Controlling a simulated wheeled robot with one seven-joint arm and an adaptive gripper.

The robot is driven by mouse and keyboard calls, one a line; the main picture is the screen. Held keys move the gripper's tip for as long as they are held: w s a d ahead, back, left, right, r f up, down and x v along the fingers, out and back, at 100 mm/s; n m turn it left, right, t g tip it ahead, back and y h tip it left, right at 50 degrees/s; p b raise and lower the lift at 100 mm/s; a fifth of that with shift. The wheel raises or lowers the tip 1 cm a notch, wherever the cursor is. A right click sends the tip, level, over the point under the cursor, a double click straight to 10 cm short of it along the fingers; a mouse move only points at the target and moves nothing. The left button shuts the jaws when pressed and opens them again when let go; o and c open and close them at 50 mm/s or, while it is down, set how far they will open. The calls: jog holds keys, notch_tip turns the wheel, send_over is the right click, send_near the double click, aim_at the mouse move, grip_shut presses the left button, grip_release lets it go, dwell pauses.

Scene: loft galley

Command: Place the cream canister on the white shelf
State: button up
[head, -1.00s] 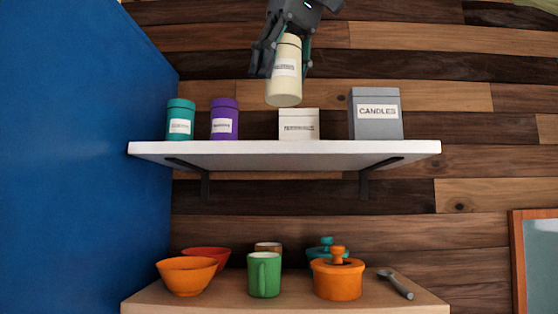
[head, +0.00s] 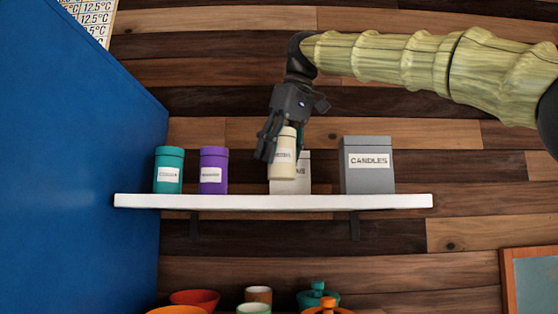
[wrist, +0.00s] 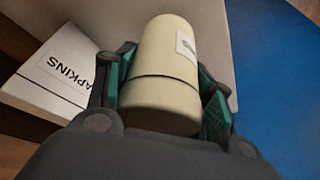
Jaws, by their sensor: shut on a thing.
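The cream canister (head: 283,165) is held roughly upright in front of the white napkins box, low over the white shelf (head: 220,201).
A teal canister (head: 169,172) and a purple canister (head: 213,172) stand on the shelf's left. The napkins box (head: 303,172) is partly hidden; the grey candles box (head: 367,166) stands right. A blue wall (head: 70,190) borders the left. Bowls and pots sit below.

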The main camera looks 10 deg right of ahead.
aim_at(279, 169)
jog(key=shift+w+d, duration=0.2)
jog(key=shift+w, duration=0.5)
jog(key=shift+s+f+p, duration=0.2)
jog(key=shift+f+p, duration=0.3)
jog(key=shift+f, duration=0.25)
notch_tip(279, 169, down, 2)
jog(key=shift+w+d+p, duration=0.1)
jog(key=shift+w+p, duration=0.05)
jog(key=shift+p, duration=0.15)
jog(key=shift+f, duration=0.15)
jog(key=o, duration=1.1)
jog(key=shift+o, duration=0.2)
